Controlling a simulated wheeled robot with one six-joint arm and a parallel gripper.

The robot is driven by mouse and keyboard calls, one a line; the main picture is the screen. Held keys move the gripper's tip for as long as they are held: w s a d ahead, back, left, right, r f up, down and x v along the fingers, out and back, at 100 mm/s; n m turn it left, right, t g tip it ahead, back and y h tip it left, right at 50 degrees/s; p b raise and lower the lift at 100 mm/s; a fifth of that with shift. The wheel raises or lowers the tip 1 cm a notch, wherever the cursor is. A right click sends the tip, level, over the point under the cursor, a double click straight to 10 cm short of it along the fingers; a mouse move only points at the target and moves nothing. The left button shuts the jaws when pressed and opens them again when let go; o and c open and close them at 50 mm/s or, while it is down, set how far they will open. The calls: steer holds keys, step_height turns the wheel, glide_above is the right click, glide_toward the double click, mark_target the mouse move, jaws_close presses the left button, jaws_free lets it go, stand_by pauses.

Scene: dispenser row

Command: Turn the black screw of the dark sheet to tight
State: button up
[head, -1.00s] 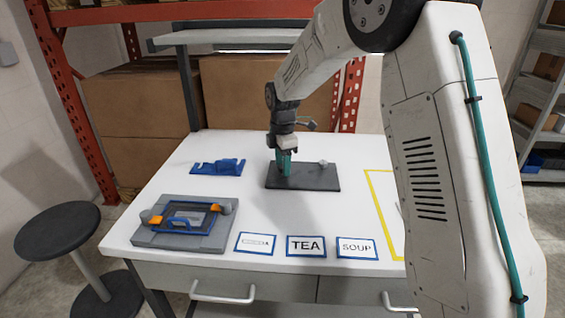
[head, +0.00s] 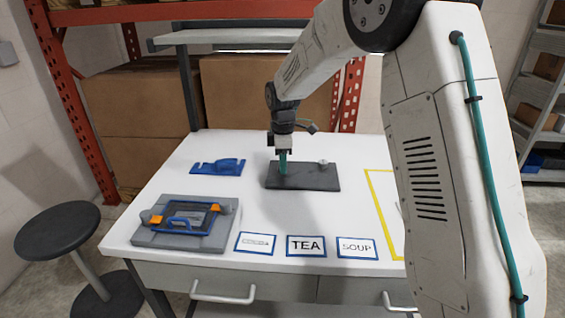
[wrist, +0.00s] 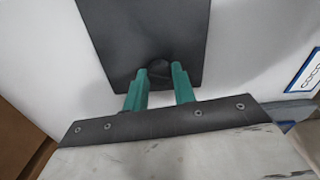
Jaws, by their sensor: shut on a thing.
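The dark sheet (head: 312,180) lies flat on the white table, and it also shows in the wrist view (wrist: 140,30). My gripper (head: 283,173) points down at the left end of the sheet. In the wrist view its teal fingers (wrist: 160,74) stand on either side of the black screw (wrist: 158,70), near the sheet's edge, and are shut on it. The screw is dark on dark and partly hidden by the fingers, so its exact angle cannot be told. A small pale knob (head: 323,162) stands at the sheet's far right part.
A grey fixture (head: 155,238) with a blue handle and orange clips stands at the front left. A blue bracket (head: 218,167) lies behind it. Label cards, including TEA (head: 306,245), line the front edge. A yellow outline (head: 376,200) marks the table's right side.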

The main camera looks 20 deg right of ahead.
steer(key=m, duration=0.4)
steer(key=shift+r+m, duration=0.1)
steer(key=shift+m, duration=0.2)
steer(key=m, duration=0.3)
steer(key=shift+w+m, duration=0.1)
steer(key=shift+m, duration=0.2)
steer(key=m, duration=0.4)
steer(key=shift+m, duration=0.3)
steer(key=m, duration=0.3)
steer(key=shift+r+m, duration=0.1)
steer(key=shift+m, duration=0.2)
steer(key=m, duration=1.1)
steer(key=shift+m, duration=0.4)
steer(key=shift+w+m, duration=0.1)
steer(key=shift+m, duration=1.8)
